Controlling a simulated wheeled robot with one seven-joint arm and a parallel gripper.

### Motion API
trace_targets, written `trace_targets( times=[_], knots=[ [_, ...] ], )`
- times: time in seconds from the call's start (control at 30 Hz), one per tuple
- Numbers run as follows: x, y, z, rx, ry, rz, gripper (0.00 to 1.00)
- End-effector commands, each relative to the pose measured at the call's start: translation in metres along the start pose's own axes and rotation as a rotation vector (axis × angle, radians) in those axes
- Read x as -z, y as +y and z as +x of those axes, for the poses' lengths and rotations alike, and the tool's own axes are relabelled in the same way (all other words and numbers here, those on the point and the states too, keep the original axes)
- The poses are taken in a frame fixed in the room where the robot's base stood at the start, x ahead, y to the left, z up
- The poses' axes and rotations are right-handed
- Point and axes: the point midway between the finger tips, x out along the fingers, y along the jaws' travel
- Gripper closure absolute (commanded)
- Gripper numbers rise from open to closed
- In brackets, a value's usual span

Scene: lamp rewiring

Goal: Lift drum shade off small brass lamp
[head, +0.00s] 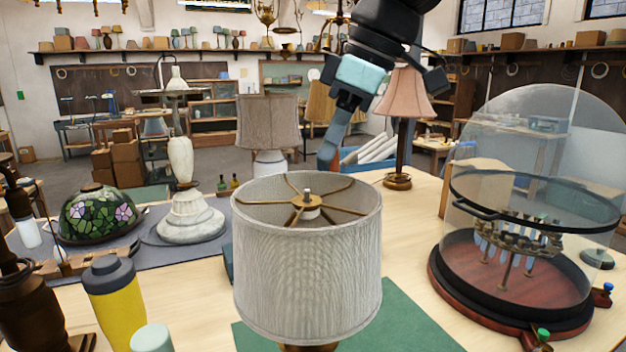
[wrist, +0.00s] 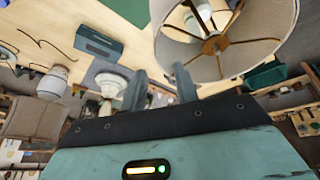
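The drum shade (head: 308,265) is pale grey ribbed fabric with an open top and a brass spider (head: 306,200) inside its rim. It sits on the small brass lamp, whose base (head: 308,348) barely shows at the bottom edge; the stem is hidden. In the wrist view, the drum shade (wrist: 270,22) and its spider (wrist: 217,43) appear at upper right, beyond the fingers. My gripper (head: 327,160) hangs behind and above the shade in the head view, apart from it. In the wrist view, my gripper's fingers (wrist: 160,75) stand apart with nothing between them.
A glass dome (head: 540,150) on a wooden base stands right. A pink-shaded lamp (head: 402,95) and blue bin (head: 365,157) are behind. Left are a marble lamp (head: 182,165), a stained-glass shade (head: 98,215) and a yellow bottle (head: 115,305). Bare tabletop shows right of the shade.

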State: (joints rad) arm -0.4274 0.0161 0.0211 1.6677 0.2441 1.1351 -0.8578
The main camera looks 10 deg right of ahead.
Motion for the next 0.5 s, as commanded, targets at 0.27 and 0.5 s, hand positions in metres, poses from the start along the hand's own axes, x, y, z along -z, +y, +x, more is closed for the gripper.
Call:
trace_targets(
  times=[0.27, 0.5],
  knots=[
    [0.000, 0.000, 0.050, 0.003, -0.003, 0.001, 0.70],
    [0.000, 0.000, 0.076, 0.002, -0.001, 0.002, 0.70]
  ],
)
